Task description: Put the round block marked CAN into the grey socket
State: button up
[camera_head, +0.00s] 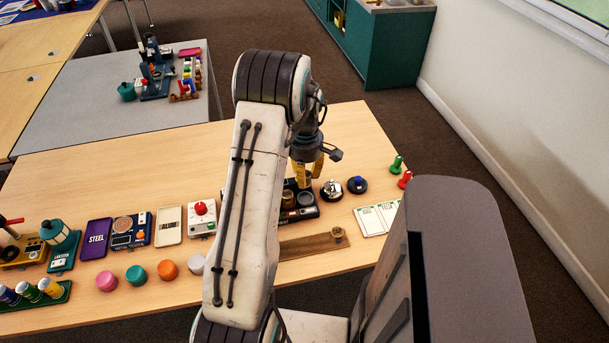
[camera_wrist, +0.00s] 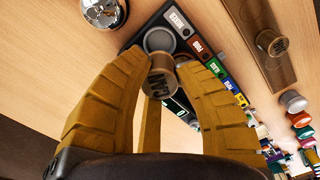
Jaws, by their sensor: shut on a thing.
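My gripper (camera_wrist: 165,95) has yellow fingers and is shut on the round block marked CAN (camera_wrist: 161,84), a small brownish cylinder. The grey socket (camera_wrist: 157,40) is a round ring at the end of a dark tray (camera_wrist: 134,43). In the wrist view the block overlaps the socket's near edge; its height above the socket is unclear. In the head view my gripper (camera_head: 307,172) points down over the dark tray (camera_head: 310,214), and my arm hides part of that tray.
A wooden board (camera_head: 302,246) with another round block (camera_head: 337,234) lies in front of the tray. Two bells (camera_head: 331,189) (camera_head: 357,185) stand to its right. Coloured discs (camera_head: 137,275) and devices fill the left side.

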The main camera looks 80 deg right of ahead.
jog(key=shift+f+b, duration=1.95)
jog(key=shift+f, duration=0.95)
jog(key=shift+f+b, duration=0.55)
jog(key=shift+f, duration=0.05)
jog(key=o, duration=0.5)
jog(key=shift+o, duration=0.2)
jog(key=shift+r, duration=0.15)
jog(key=shift+r+p, duration=3.8)
jog(key=shift+r, duration=1.6)
jog(key=shift+r, duration=0.2)
notch_tip(320, 180, up, 6)
jog(key=p, duration=0.4)
send_over(305, 199)
jog(key=shift+f, duration=0.2)
